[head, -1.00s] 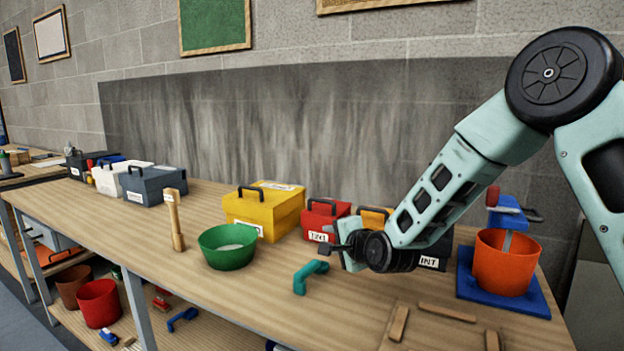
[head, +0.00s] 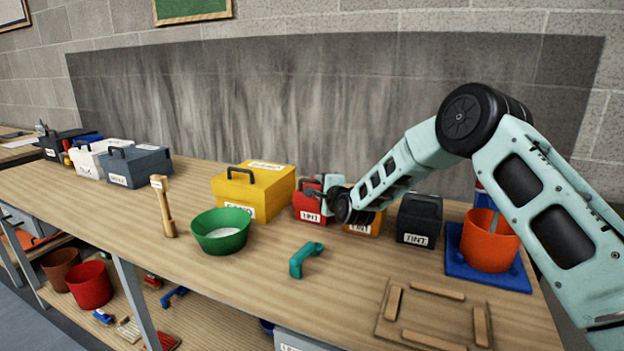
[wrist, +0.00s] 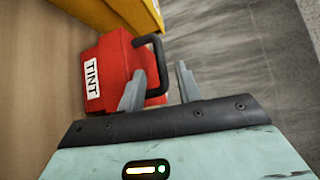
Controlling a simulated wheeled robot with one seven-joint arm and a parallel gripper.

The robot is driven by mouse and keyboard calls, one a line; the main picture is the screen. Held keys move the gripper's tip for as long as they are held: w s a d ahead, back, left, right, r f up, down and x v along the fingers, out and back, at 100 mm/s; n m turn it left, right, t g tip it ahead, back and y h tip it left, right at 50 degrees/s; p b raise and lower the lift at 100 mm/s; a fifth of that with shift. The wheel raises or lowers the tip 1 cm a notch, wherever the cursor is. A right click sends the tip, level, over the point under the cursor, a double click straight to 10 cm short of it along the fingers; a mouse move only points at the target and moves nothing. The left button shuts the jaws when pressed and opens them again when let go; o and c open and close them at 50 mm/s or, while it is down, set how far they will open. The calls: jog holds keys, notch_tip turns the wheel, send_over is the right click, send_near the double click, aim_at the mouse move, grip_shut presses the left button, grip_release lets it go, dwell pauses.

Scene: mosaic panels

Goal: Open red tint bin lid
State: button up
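The red tint bin (head: 306,204) stands on the bench against the wall side, partly hidden by my gripper in the head view. In the wrist view the red bin (wrist: 112,68) shows its white TINT label and a black handle (wrist: 157,62) on its lid. The lid looks closed. My gripper (wrist: 160,82) is open, its two grey fingers apart. The black handle's near end lies between or just beyond the fingers; I cannot tell whether they touch it. In the head view my gripper (head: 318,192) is at the red bin's right upper side.
A yellow box (head: 255,196) stands left of the red bin. An orange bin (head: 362,224) and a black tint bin (head: 419,220) stand to its right. A green bowl (head: 221,232), a wooden mallet (head: 164,208) and a teal handle (head: 306,259) lie nearer the front.

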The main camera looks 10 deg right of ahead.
aim_at(313, 182)
jog(key=shift+w+a+f+p, duration=0.15)
jog(key=shift+w+a+p, duration=0.05)
jog(key=shift+w, duration=0.8)
jog(key=shift+w+a+f+p, duration=0.1)
jog(key=shift+w+a+p, duration=0.1)
jog(key=shift+w, duration=0.75)
jog(key=shift+w+a+f+p, duration=0.15)
jog(key=shift+w+p, duration=0.05)
jog(key=shift+w, duration=0.8)
grip_shut()
